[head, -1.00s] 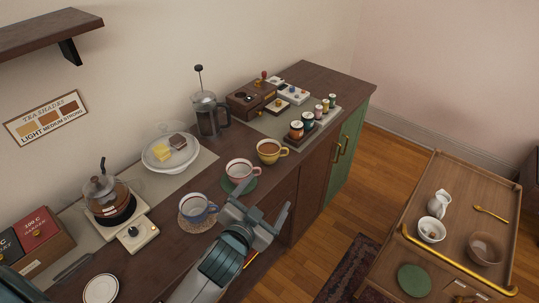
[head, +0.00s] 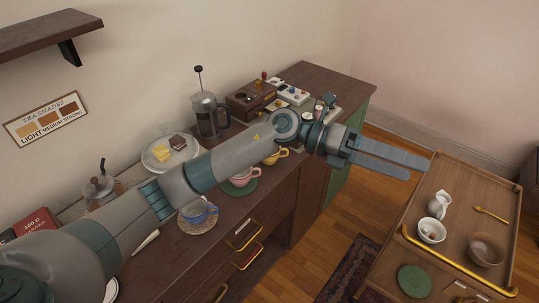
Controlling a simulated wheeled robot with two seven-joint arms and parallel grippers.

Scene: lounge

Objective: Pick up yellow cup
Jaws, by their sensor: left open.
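The yellow cup (head: 283,154) stands on the dark wooden counter, partly hidden behind my left arm; only part of its side and its handle show. My left gripper (head: 417,168) is out past the counter's front edge, to the right of the yellow cup and apart from it. Its two fingers point right toward the trolley, with nothing between them. My right gripper is not in view.
A pink cup (head: 243,178) on a green coaster and a blue cup (head: 197,211) on a round mat stand left of the yellow cup. A French press (head: 208,116) stands behind. A wooden trolley (head: 452,235) with bowls stands at right.

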